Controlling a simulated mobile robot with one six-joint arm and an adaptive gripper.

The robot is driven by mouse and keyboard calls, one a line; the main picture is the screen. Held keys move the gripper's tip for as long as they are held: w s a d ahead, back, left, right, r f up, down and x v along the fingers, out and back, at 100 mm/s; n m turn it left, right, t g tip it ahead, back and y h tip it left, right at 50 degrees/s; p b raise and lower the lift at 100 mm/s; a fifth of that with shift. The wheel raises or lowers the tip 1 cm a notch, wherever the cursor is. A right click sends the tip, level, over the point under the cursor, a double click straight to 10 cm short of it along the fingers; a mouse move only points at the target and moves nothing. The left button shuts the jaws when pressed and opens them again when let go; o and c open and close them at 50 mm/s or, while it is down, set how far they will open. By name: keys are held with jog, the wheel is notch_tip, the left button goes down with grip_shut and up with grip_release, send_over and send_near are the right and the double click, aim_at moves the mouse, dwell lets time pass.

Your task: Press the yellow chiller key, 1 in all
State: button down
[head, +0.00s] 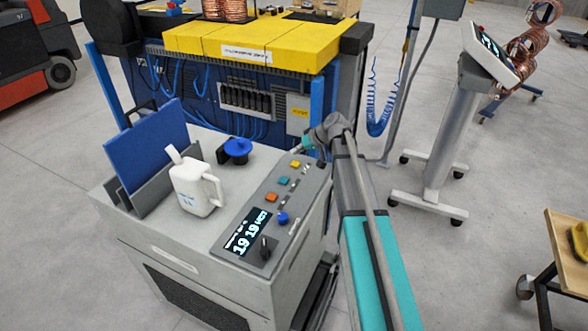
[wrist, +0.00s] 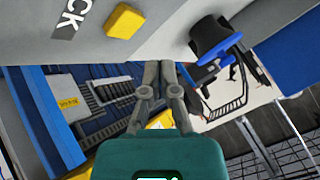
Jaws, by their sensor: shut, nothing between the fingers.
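The yellow key (head: 295,164) is the far one in a row of coloured keys on the sloping control panel (head: 262,215) of the grey chiller cabinet (head: 200,250). In the wrist view the yellow key (wrist: 125,21) is large and plain, up and left of my fingertips. My gripper (wrist: 159,66) is shut and empty, its fingertips together and apart from the key in the picture. In the head view my gripper (head: 297,149) is at the far end of the panel, close to the yellow key, partly hidden by my wrist. I cannot tell the exact gap.
A blue-and-yellow machine (head: 245,45) stands behind.

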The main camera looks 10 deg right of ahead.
aim_at(292, 163)
jog(key=shift+f+b, duration=0.95)
jog(key=shift+f, duration=0.3)
jog(key=shift+s+f+b, duration=0.1)
jog(key=shift+f+b, duration=0.7)
dwell(1.5)
jog(key=shift+r, duration=0.1)
dwell(0.4)
jog(key=shift+r+p, duration=0.75)
jog(key=shift+p, duration=0.1)
jog(key=shift+r+p, duration=2.5)
